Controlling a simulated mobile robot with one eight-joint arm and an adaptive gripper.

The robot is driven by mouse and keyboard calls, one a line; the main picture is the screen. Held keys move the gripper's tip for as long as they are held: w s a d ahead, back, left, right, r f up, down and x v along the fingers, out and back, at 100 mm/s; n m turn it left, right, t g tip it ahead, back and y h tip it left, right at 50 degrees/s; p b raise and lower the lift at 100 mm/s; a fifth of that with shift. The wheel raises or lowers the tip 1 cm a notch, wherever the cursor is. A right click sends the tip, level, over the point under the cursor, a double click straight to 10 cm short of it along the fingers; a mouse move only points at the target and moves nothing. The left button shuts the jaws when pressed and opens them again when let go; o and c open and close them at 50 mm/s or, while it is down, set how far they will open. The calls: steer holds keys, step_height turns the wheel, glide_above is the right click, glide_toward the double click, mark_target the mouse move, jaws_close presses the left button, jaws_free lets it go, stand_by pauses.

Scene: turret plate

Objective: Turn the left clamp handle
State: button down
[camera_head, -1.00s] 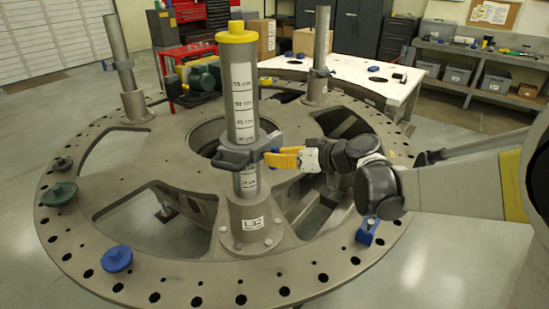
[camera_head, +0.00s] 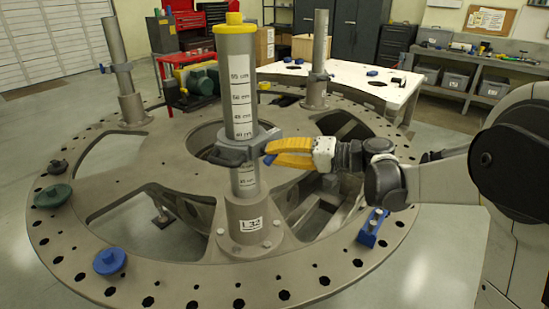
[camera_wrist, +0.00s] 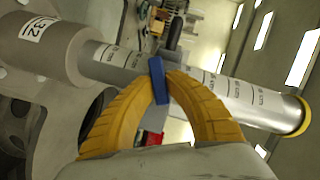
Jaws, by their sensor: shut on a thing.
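The front grey post (camera_head: 236,85), with a yellow cap and a centimetre scale, stands upright on the round plate. A dark grey clamp collar (camera_head: 232,153) sits around it below the scale's middle. My gripper (camera_head: 270,154), with yellow fingers, reaches in from the right beside the collar. In the wrist view, its fingertips (camera_wrist: 160,88) are closed on a narrow blue handle (camera_wrist: 158,76) in front of the post. The fingers largely hide this handle in the head view. Another clamp (camera_head: 121,68) is on the back-left post, and one (camera_head: 319,76) is on the back-right post.
The metal plate (camera_head: 75,228) has large cutouts and rim holes. A blue knob (camera_head: 109,261), a green knob (camera_head: 53,196) and a blue block (camera_head: 372,227) are on its rim. A white table (camera_head: 372,90) stands behind.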

steer(key=m+y+b, duration=0.2)
steer(key=m, duration=0.2)
steer(key=shift+f, duration=0.1)
steer(key=shift+m, duration=0.3)
stand_by(0.4)
steer(key=c, duration=1.4)
jaws_free()
steer(key=v, duration=1.2)
steer(key=shift+f, duration=0.15)
